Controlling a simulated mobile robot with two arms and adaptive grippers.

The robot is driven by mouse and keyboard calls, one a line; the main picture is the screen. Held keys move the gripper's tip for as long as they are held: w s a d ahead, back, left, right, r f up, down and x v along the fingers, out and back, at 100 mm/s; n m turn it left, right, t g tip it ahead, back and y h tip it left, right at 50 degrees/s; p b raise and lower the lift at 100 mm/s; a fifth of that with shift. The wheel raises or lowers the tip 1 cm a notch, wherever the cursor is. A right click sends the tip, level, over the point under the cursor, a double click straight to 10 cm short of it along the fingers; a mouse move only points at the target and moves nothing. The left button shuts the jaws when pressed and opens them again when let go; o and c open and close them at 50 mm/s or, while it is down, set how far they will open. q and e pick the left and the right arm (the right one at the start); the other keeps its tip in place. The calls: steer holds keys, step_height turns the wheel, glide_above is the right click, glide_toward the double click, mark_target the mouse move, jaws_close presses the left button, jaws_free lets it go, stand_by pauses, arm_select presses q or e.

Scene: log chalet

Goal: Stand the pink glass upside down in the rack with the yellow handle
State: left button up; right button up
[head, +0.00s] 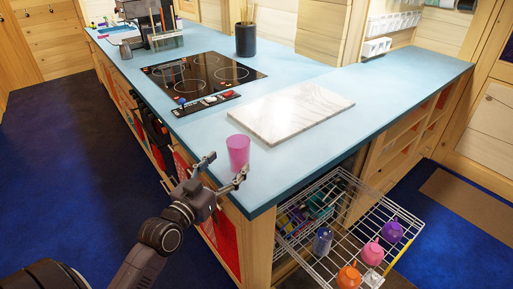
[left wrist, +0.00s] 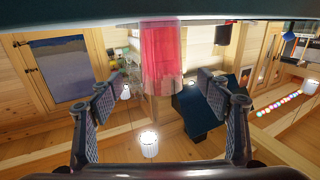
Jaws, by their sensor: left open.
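The pink glass (head: 238,152) stands on the blue counter near its front corner, seemingly mouth up. In the left wrist view, which is upside down, the glass (left wrist: 162,58) hangs from the counter at the top, centred between and beyond the fingers. My left gripper (head: 224,172) is open and empty, just in front of the glass with its fingers spread. Its fingertips also show in the left wrist view (left wrist: 160,85), apart from the glass. My right gripper is not in view.
The rack holds an orange cup (head: 349,277), a pink cup (head: 372,253), a purple cup (head: 392,231) and a blue cup (head: 322,241). A marble board (head: 290,110) and a black hob (head: 200,78) lie on the counter (head: 215,128). Blue floor is free at left.

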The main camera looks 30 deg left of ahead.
mark_target(244, 143)
arm_select(q)
steer(key=shift+w+a, duration=0.1)
steer(key=shift+w, duration=0.45)
steer(key=shift+w+r, duration=0.1)
steer(key=shift+w, duration=0.05)
steer(key=shift+r, duration=0.2)
steer(key=shift+w+r+p, duration=0.15)
steer(key=shift+w+p, duration=0.35)
steer(key=shift+w, duration=0.15)
steer(key=w, duration=0.3)
steer(key=shift+w+a+p, duration=0.15)
steer(key=shift+w+p, duration=0.15)
steer(key=shift+p, duration=0.1)
steer(key=shift+w, duration=0.4)
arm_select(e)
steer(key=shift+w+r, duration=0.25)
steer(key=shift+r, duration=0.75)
arm_select(q)
steer(key=c, duration=1.4)
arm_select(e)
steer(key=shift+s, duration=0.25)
